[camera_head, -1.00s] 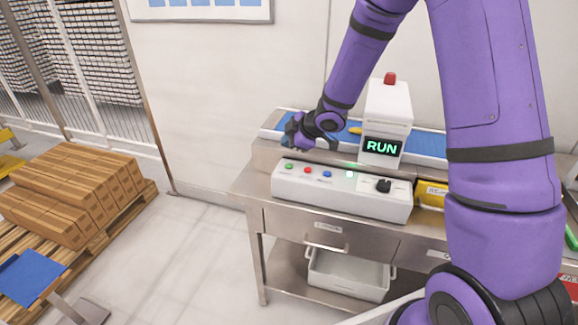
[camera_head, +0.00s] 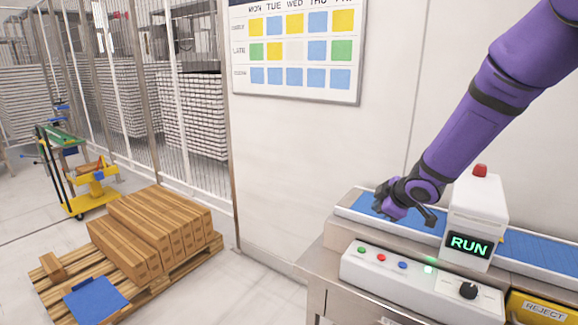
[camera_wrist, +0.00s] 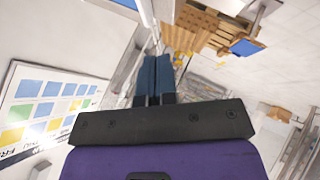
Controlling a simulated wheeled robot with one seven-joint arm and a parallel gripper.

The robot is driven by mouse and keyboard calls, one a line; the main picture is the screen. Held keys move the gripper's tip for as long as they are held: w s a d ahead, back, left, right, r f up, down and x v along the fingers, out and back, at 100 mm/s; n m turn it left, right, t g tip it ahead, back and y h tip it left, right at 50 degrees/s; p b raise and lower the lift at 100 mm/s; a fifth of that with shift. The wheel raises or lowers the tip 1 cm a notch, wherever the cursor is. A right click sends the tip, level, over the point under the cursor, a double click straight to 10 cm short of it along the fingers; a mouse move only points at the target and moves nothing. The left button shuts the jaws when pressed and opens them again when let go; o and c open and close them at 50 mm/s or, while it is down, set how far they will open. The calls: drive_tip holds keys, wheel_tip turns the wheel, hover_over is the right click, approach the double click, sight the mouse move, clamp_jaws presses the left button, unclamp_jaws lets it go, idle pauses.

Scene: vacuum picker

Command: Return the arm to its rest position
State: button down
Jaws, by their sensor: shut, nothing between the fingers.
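My purple arm reaches in from the upper right in the head view. My gripper (camera_head: 388,207) is at its end, over the left part of the blue conveyor belt (camera_head: 522,250), behind the white control box. In the wrist view my gripper's two dark blue fingers (camera_wrist: 153,62) lie side by side, closed together with nothing between them. Whether the gripper touches the belt cannot be told.
A white machine with a RUN display (camera_head: 468,246) and red lamp stands just right of the gripper. The control box (camera_head: 420,284) has coloured buttons and a black knob. A pallet of boxes (camera_head: 155,243), a yellow cart (camera_head: 90,190) and a wall chart (camera_head: 296,50) are at left.

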drive_tip(key=s+d+r+m+h, duration=0.2)
drive_tip(key=s+d+r+m, duration=0.15)
drive_tip(key=s+r, duration=0.35)
drive_tip(key=s+d+r+m+h, duration=0.3)
drive_tip(key=s+r+m, duration=0.1)
drive_tip(key=s+r, duration=0.35)
drive_tip(key=s+a+r+m+g+y, duration=0.1)
drive_tip(key=s+r+m, duration=0.1)
drive_tip(key=s, duration=0.8)
drive_tip(key=s+a+r+m+g+y, duration=0.1)
drive_tip(key=s+m, duration=0.3)
drive_tip(key=s, duration=0.7)
drive_tip(key=shift+s+a+r+g, duration=0.15)
drive_tip(key=shift+a+r+g, duration=0.1)
drive_tip(key=shift+r+g, duration=0.35)
drive_tip(key=shift+d, duration=0.1)
